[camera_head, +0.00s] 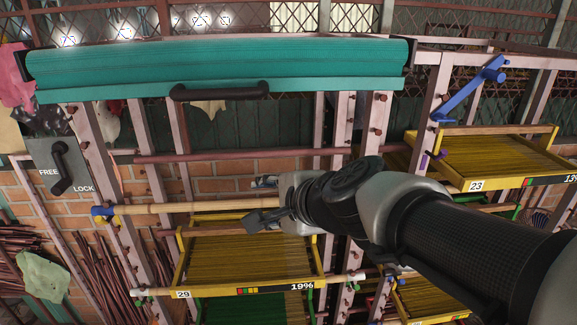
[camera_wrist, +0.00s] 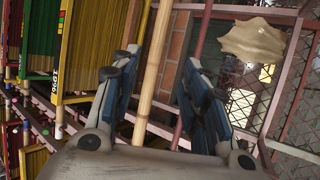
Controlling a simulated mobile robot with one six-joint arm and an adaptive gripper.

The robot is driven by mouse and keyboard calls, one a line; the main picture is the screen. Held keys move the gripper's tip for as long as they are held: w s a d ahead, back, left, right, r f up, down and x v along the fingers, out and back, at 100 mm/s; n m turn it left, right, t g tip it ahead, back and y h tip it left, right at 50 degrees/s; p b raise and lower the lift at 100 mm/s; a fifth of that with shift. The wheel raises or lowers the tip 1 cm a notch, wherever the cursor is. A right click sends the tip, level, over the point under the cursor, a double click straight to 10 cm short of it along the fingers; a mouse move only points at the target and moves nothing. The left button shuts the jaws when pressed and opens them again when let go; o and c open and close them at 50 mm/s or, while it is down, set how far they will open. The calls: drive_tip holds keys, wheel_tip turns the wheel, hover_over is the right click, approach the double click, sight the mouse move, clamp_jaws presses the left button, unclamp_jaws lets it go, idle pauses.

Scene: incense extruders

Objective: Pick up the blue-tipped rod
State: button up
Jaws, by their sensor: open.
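The blue-tipped rod (camera_head: 185,207) is a pale bamboo pole lying nearly level across the rack in the head view. Its blue tip (camera_head: 101,213) is at the left, by an upright post. Its right end is hidden behind my gripper (camera_head: 262,202). In the wrist view the bamboo rod (camera_wrist: 154,70) runs between the two spread fingers of my gripper (camera_wrist: 160,62). The fingers are open, with a gap on each side of the rod. Whether the rod is fully between the fingers or just beyond them, I cannot tell.
A yellow tray marked 29 (camera_head: 182,270) sits just below the rod. Another pale rod with a green-and-white end (camera_head: 138,292) runs under that tray. Tray 23 (camera_head: 450,175) is to the right. A teal roller cover (camera_head: 215,65) and a FREE/LOCK lever (camera_head: 60,165) are above and left.

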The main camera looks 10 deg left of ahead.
sight(251, 203)
drive_tip(key=x, duration=0.4)
drive_tip(key=shift+a+f+b, duration=0.1)
drive_tip(key=shift+f+b, duration=0.2)
drive_tip(key=shift+b, duration=0.05)
drive_tip(key=b+x, duration=0.1)
drive_tip(key=x, duration=0.3)
drive_tip(key=shift+w+a+f, duration=0.1)
drive_tip(key=shift+w, duration=0.05)
clamp_jaws()
